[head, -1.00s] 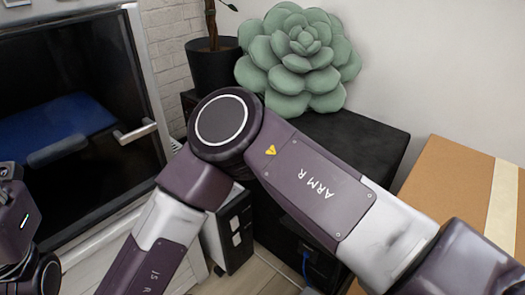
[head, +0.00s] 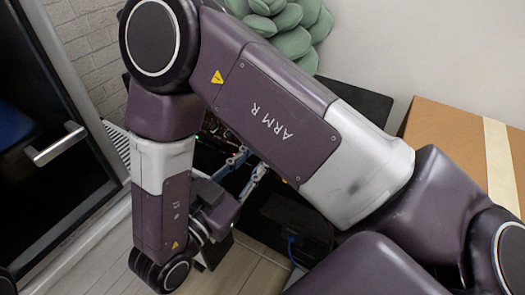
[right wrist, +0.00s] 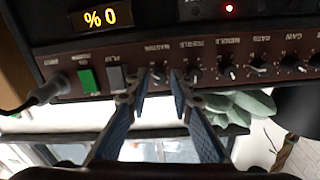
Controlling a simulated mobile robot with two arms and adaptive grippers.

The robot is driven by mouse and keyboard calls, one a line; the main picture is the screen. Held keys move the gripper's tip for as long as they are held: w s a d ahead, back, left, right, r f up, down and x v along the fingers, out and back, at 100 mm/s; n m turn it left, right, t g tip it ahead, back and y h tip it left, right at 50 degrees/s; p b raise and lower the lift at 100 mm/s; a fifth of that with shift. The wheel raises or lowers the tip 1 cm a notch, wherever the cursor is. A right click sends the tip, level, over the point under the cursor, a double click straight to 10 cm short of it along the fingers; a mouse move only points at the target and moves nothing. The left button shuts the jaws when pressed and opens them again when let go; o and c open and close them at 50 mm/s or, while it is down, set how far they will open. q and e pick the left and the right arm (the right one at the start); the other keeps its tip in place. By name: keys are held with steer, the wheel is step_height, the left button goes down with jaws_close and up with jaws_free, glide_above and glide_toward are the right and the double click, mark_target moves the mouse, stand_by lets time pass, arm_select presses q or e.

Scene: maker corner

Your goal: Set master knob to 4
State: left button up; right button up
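In the right wrist view, the amplifier's brown control panel (right wrist: 215,70) appears upside down. The master knob (right wrist: 158,74) is a small dark knob with a pale mark, under the "MASTER" label. My right gripper (right wrist: 157,84) is open, with one fingertip on each side of the master knob in the picture. Gaps show on both sides; I cannot tell how deep the fingertips reach. An orange display (right wrist: 101,17) reads like "% 0" in the picture. In the head view, my right gripper (head: 253,159) is partly hidden by my arm. My left gripper is not visible.
Other knobs, such as treble (right wrist: 193,75), sit close beside the right finger. A green button (right wrist: 88,80), a grey switch (right wrist: 116,78) and a plugged cable (right wrist: 48,92) are to the left. In the head view, a cardboard box (head: 450,130) stands right of a succulent-shaped cushion (head: 293,38).

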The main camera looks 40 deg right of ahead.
steer(key=shift+w+d, duration=0.1)
steer(key=shift+d, duration=0.1)
jaws_close()
steer(key=shift+n, duration=0.3)
